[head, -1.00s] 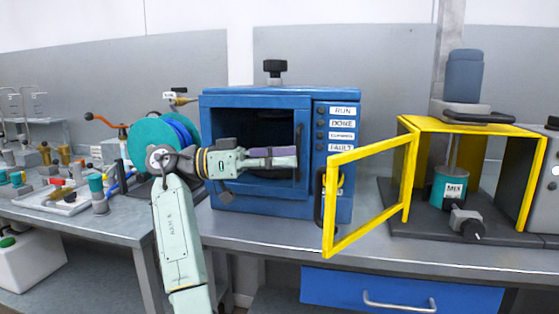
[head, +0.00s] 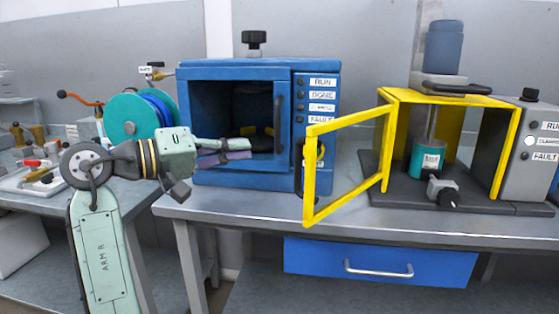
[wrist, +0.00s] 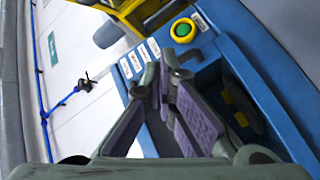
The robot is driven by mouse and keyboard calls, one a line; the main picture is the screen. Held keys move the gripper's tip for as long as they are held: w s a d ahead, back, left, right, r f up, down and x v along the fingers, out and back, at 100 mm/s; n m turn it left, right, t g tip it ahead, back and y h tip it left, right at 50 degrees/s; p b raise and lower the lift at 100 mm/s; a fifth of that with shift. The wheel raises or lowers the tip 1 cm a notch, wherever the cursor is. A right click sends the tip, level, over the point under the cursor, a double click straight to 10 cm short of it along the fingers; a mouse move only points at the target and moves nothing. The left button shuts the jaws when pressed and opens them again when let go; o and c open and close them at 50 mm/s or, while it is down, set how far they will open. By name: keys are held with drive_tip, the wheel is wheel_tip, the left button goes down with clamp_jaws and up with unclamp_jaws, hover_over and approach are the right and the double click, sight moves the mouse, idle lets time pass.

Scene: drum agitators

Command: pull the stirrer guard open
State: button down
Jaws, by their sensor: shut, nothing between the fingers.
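The yellow-framed stirrer guard (head: 311,180) stands swung out toward me in the head view, its door frame well away from the yellow housing (head: 440,96). A dark handle is at the door's left edge. Inside the housing are a teal pot (head: 428,158) and a stirrer shaft under a grey-blue motor (head: 444,48). My gripper (head: 249,148) is left of the guard and apart from it, in front of the blue cabinet's opening. Its fingers are shut and empty; they also show in the wrist view (wrist: 172,75).
A blue cabinet (head: 235,68) with an open dark chamber stands behind my gripper. A grey control box (head: 535,120) is at the right. A blue drawer (head: 385,262) is under the bench. A teal reel (head: 130,118) is at the left. Bench top in front of the guard is clear.

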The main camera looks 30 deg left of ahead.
drive_tip(key=s+d+f+n+t+y, duration=0.1)
drive_tip(key=s+d+n+t+y, duration=0.15)
drive_tip(key=s+n+y, duration=0.45)
drive_tip(key=w+d+n+h+p, duration=0.2)
drive_tip(key=w+d+n, duration=0.15)
drive_tip(key=w, duration=0.85)
drive_tip(key=s+d, duration=0.2)
drive_tip(key=s, duration=0.1)
drive_tip(key=shift+s+d+f, duration=0.15)
drive_tip(key=shift+d+f, duration=0.05)
drive_tip(key=shift+d, duration=0.05)
drive_tip(key=shift+d, duration=0.1)
